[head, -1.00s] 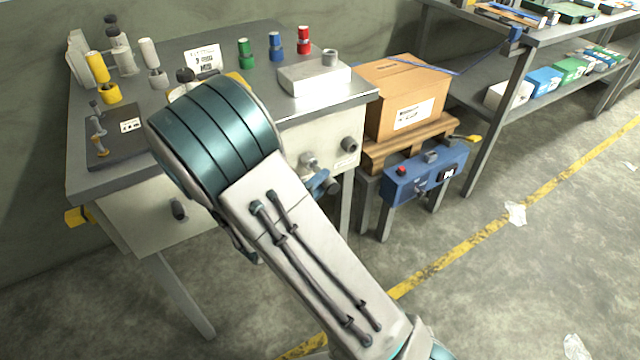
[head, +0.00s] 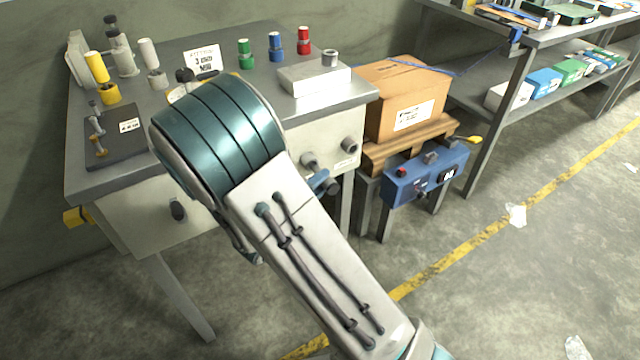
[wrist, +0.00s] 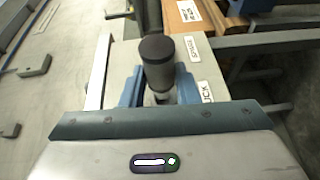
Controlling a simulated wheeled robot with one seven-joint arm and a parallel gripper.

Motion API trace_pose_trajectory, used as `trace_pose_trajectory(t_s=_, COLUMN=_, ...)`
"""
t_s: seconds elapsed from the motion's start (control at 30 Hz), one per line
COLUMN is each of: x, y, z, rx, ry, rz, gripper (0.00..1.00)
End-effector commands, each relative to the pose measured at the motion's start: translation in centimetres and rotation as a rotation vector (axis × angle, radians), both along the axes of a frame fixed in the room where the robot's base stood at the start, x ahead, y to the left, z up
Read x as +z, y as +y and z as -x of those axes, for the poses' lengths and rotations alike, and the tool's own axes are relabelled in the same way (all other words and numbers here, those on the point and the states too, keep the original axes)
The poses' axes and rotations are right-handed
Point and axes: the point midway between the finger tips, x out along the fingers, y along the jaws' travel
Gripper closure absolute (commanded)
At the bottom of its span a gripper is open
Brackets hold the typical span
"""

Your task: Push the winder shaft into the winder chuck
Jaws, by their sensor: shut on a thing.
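In the wrist view the winder shaft (wrist: 158,62) is a grey cylinder with a dark round end facing the camera. My gripper (wrist: 160,97) is shut on it, with a blue finger on each side. In the head view my arm hides most of the gripper; a blue part of it shows at the bench's right front, by a dark knob-like end. The winder chuck is not clearly visible; a label reading "UCK" (wrist: 206,91) lies right of the shaft in the wrist view. How deep the shaft sits cannot be told.
The grey workbench (head: 225,105) carries colored spools and a pale box (head: 312,78). A second round fitting (head: 349,145) sticks out of its front. A carton (head: 400,100) on a wooden pallet and a blue control box (head: 428,178) stand to the right. The floor at right is mostly open.

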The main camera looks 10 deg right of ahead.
Motion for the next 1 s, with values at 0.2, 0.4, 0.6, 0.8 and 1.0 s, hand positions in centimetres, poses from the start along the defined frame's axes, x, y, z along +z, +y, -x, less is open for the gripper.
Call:
trace_pose_trajectory(t_s=0.2, x=-0.1, y=0.2, z=-0.5, rx=0.0, ry=0.0, rz=0.0, gripper=0.96)
trace_pose_trajectory(t_s=0.4, x=0.0, y=0.3, z=-1.0, rx=0.0, ry=-0.001, rz=-0.001, gripper=0.96)
trace_pose_trajectory(t_s=0.6, x=0.0, y=0.5, z=-1.5, rx=-0.001, ry=0.0, rz=0.0, gripper=0.96)
trace_pose_trajectory(t_s=0.8, x=0.0, y=0.6, z=-2.0, rx=-0.001, ry=-0.001, rz=0.0, gripper=0.96)
trace_pose_trajectory(t_s=1.0, x=-0.1, y=0.8, z=-2.4, rx=-0.001, ry=0.0, rz=0.0, gripper=0.96)
